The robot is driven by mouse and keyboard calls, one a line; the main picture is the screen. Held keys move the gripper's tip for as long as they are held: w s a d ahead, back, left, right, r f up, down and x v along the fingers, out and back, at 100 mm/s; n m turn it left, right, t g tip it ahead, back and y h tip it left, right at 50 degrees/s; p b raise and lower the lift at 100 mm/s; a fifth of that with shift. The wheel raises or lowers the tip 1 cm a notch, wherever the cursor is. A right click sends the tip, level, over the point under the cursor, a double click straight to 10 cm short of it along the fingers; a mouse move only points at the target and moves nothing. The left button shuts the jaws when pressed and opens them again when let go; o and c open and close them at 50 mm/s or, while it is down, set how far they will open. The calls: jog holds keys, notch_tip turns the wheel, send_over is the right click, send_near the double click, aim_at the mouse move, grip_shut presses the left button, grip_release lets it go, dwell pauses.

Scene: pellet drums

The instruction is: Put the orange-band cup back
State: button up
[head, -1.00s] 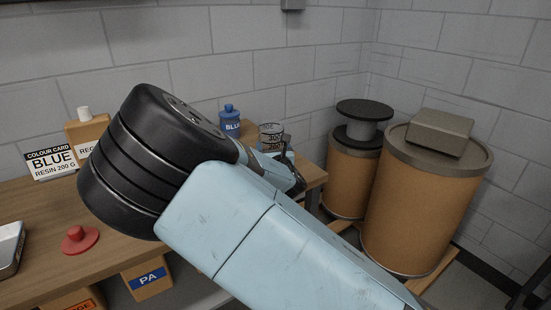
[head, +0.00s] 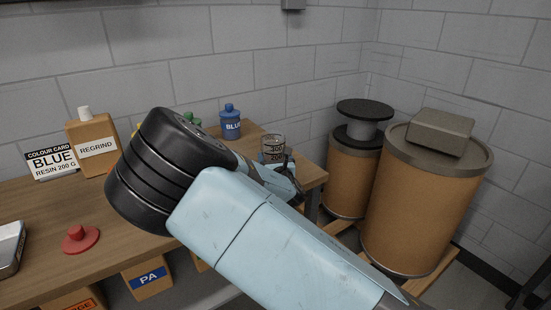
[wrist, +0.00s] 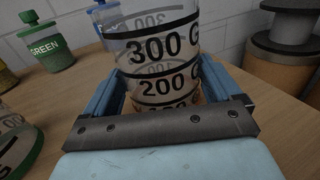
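A clear cup (wrist: 152,62) with black 300 G and 200 G marks stands between the two blue fingers of my gripper (wrist: 160,95) in the wrist view. In the head view the cup (head: 272,146) shows upright near the bench's right end, at my gripper (head: 284,170). The gripper is shut on the cup. An orange-tan tint shows low on the cup, but its lower part is hidden by the gripper, so I cannot tell the band clearly. I cannot tell whether its base touches the bench.
Blue (head: 230,122) and green (wrist: 46,42) bottles stand at the back of the bench (head: 45,215). A clear vessel with a green rim (wrist: 18,150) is at the wrist view's left. A regrind bottle (head: 93,148), colour card (head: 51,162) and red lid (head: 79,239) are left; drums (head: 420,205) stand right.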

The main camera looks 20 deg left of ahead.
jog(key=shift+o, duration=0.7)
jog(key=shift+s+d, duration=0.1)
jog(key=shift+s, duration=0.05)
jog(key=v, duration=1.1)
jog(key=shift+s+d, duration=0.15)
jog(key=shift+s, duration=0.2)
